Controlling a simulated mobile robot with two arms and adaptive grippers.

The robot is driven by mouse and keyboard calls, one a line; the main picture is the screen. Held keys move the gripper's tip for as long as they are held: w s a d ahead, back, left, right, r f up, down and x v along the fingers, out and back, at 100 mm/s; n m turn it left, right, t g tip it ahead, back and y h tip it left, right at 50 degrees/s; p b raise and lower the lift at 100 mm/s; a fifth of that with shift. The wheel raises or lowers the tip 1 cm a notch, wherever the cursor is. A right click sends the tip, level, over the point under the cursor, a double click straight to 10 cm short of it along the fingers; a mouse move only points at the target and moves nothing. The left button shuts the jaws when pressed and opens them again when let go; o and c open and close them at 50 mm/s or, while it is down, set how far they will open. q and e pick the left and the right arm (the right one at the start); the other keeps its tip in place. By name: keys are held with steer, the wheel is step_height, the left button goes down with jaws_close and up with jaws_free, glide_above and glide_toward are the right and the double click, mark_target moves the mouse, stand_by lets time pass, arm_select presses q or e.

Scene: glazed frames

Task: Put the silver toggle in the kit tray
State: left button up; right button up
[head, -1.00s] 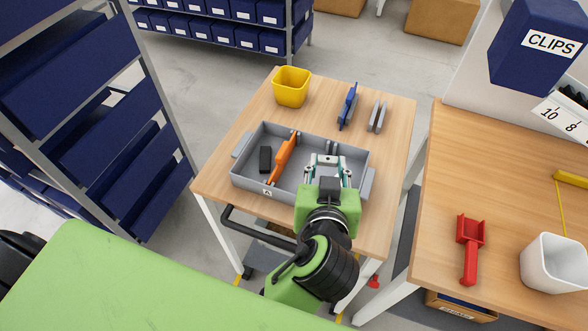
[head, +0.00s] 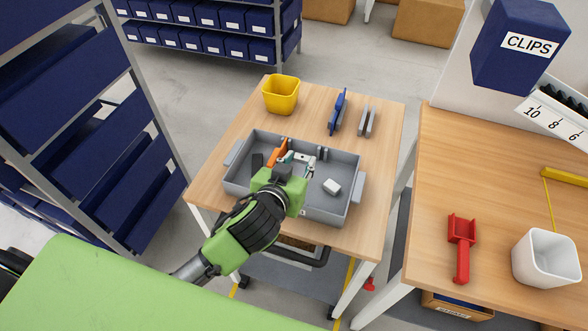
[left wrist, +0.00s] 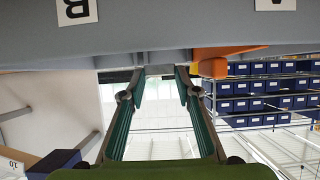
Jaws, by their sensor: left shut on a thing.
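My left gripper (head: 297,158) is over the kit tray (head: 240,188), a grey tray with a divider on the table. Its fingers also show in the left wrist view (left wrist: 162,78), with a small silver-grey piece (left wrist: 159,70) between the tips. I take this for the silver toggle; it is small and partly hidden. An orange tool (head: 278,150) lies in the tray just left of the fingers, partly hidden by my gripper. A dark block (head: 257,161) lies at the tray's left. A pale block (head: 331,187) lies in the right part. My right gripper is not in view.
A yellow bin (head: 281,95), a blue part (head: 338,112) and grey plates (head: 367,121) stand behind the tray. A bench at the right holds a red tool (head: 462,247) and a white bin (head: 545,260). A blue-bin rack (head: 85,130) stands at the left.

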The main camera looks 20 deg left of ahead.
mark_target(294, 172)
arm_select(q)
steer(key=shift+w+a+f, duration=0.25)
steer(key=shift+a+f, duration=0.2)
steer(key=shift+f, duration=0.15)
steer(key=f, duration=0.3)
steer(key=shift+w+a+f, duration=0.1)
steer(key=shift+a+f, duration=0.15)
steer(key=shift+f, duration=0.15)
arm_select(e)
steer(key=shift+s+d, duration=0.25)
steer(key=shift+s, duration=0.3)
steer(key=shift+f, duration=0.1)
arm_select(q)
steer(key=shift+f, duration=0.15)
steer(key=o, duration=0.6)
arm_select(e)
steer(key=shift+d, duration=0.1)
